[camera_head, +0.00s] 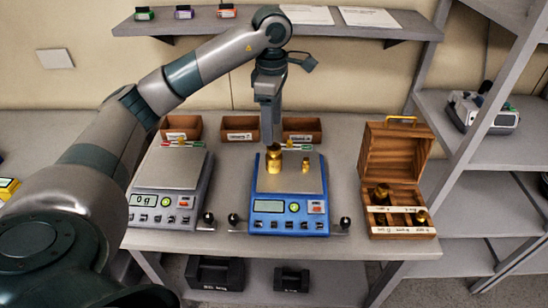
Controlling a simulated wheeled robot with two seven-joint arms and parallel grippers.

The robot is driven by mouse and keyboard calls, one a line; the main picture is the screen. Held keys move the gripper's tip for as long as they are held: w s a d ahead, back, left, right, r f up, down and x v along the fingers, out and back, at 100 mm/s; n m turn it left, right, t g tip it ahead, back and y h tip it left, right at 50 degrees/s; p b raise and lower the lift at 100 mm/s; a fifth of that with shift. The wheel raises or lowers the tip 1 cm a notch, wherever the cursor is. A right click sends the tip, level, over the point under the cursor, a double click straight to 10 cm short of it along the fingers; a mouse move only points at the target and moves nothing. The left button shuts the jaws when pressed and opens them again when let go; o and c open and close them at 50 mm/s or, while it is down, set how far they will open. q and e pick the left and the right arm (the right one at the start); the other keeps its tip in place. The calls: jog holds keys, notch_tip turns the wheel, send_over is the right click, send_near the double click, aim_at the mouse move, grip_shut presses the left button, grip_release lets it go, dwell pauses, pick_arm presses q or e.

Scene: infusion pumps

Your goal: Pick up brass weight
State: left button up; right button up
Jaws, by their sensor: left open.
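A larger brass weight (273,162) and a smaller brass weight (305,163) stand upright on the pan of the blue scale (290,222). My left gripper (272,143) points straight down at the top of the larger weight. It is open, and its fingers hide part of that weight's top; I cannot tell whether they touch it. More brass weights (381,191) sit in the lower part of the open wooden box (396,148) at the right. My right gripper is not in view.
A grey scale (168,167) reading about 0 g stands left of the blue one. Small brown bins (239,129) line the back of the table (345,246). A shelf (340,31) hangs above, close to my left arm. Black-handled knobs flank the scales.

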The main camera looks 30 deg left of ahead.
aim_at(274, 147)
pick_arm(q)
notch_tip(274, 147, down, 4)
jog(key=shift+r+p, duration=0.2)
jog(key=shift+p, duration=0.45)
jog(key=shift+f, duration=0.65)
jog(key=shift+d+f+p, duration=0.1)
jog(key=shift+f+p, duration=0.45)
jog(key=shift+p, duration=0.15)
notch_tip(274, 147, down, 3)
jog(key=shift+w+r+p, duration=0.1)
jog(key=shift+w+p, duration=0.05)
jog(key=shift+p, duration=0.7)
jog(key=shift+f, duration=0.65)
